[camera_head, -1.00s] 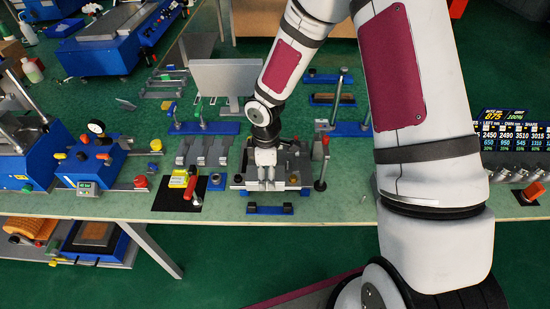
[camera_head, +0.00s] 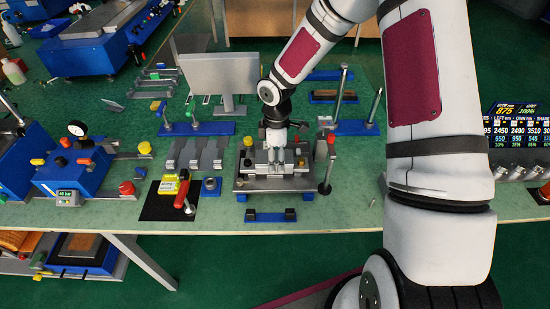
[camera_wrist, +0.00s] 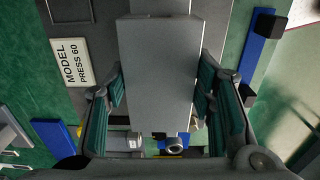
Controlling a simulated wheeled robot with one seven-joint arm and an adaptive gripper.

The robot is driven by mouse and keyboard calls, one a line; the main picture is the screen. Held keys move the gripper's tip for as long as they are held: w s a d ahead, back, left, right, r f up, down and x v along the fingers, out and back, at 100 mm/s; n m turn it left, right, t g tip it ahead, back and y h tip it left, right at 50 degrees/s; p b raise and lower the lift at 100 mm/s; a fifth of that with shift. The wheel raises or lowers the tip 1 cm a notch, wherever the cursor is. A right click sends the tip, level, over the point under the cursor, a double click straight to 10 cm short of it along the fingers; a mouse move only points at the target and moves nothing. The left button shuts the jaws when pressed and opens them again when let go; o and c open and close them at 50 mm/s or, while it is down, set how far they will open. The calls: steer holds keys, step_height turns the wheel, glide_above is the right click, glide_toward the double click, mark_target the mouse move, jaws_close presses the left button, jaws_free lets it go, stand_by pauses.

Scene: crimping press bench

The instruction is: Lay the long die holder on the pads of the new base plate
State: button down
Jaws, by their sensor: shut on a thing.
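My gripper (camera_head: 275,150) is over the grey base plate (camera_head: 246,185) at the bench's front middle. In the wrist view, its green-padded fingers (camera_wrist: 165,100) stand on both long sides of a flat grey block, the long die holder (camera_wrist: 155,65). The gripper is shut on it. In the head view the holder (camera_head: 262,169) lies left to right over the plate, partly covered by the fingers. The pads are hidden beneath it. I cannot tell whether the holder touches them.
A blue rack (camera_head: 270,216) with black ends lies in front. Grey brackets (camera_head: 196,155) and a red-handled tool (camera_head: 183,190) are at left. A grey panel (camera_head: 220,75) stands behind.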

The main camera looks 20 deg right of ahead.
steer(key=shift+f, duration=0.1)
steer(key=shift+f, duration=0.2)
steer(key=c, duration=0.7)
jaws_free()
steer(key=shift+r, duration=0.1)
step_height(320, 180, up, 12)
steer(key=s+d+r+m+t+h, duration=0.2)
steer(key=s+r+m, duration=0.5)
steer(key=s+r, duration=0.7)
steer(key=s+r+m+t, duration=0.1)
steer(key=s+r+m, duration=0.1)
steer(key=s, duration=0.2)
steer(key=s+a+r+m+t+y, duration=0.1)
steer(key=s+r+m, duration=0.2)
steer(key=s, duration=0.1)
steer(key=s+r+m+t+y, duration=0.1)
steer(key=s+r+m, duration=0.1)
steer(key=s, duration=0.2)
steer(key=shift+s+a+r+p, duration=0.2)
steer(key=shift+a+p, duration=0.1)
steer(key=shift+a, duration=0.1)
